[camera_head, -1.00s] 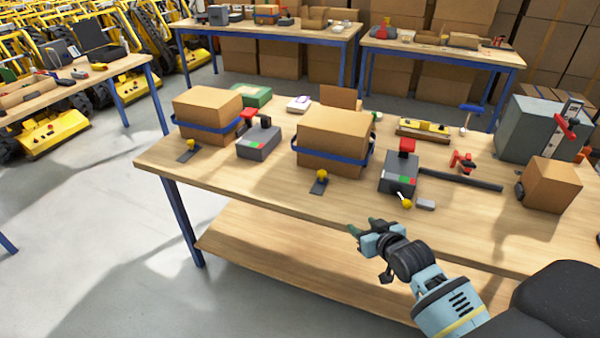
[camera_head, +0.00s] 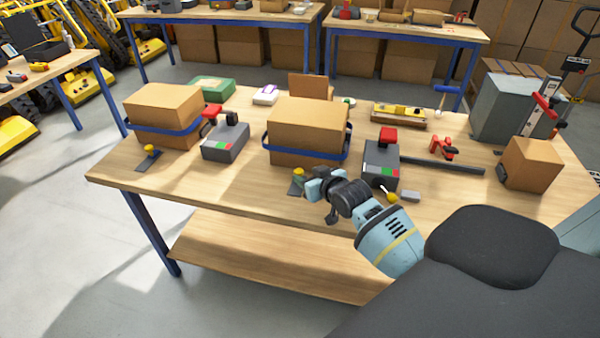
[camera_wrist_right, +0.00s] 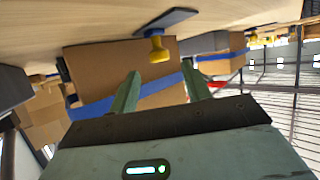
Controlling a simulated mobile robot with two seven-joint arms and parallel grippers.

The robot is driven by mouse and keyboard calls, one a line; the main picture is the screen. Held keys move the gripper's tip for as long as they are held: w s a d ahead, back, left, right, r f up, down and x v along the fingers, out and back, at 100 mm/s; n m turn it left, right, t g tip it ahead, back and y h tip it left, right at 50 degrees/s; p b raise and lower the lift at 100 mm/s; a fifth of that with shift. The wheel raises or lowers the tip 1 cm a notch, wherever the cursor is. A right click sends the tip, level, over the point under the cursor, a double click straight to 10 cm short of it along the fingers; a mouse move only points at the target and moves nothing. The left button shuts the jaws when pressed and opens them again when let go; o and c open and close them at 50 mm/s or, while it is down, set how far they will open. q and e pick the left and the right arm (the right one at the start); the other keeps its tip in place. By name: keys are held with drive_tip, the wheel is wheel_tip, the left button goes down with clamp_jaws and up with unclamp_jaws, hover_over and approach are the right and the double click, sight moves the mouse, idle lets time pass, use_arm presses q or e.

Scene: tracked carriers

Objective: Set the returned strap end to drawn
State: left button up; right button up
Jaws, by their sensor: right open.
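The middle cardboard box (camera_head: 312,122) has a blue strap (camera_head: 307,160) around it. It shows upside down in the right wrist view (camera_wrist_right: 150,62). In front of it a yellow-knobbed piece (camera_head: 299,174) stands on a dark plate, partly covered by my right gripper (camera_head: 308,186). In the wrist view this yellow knob (camera_wrist_right: 158,50) is ahead of the fingers, close to their gap and apart from them. The right gripper is open and empty. A similar yellow knob (camera_head: 151,149) stands before the left strapped box (camera_head: 163,102). My left gripper is not in view.
Two grey devices (camera_head: 225,142) (camera_head: 380,165) with red handles stand on the table; the right one has a yellow-tipped lever (camera_head: 391,197). A small box (camera_head: 531,164), red clamp (camera_head: 443,147) and dark bar (camera_head: 445,166) lie at right.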

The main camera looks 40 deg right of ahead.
sight(299, 171)
drive_tip(key=shift+b+x, duration=0.35)
drive_tip(key=shift+x, duration=1.9)
clamp_jaws()
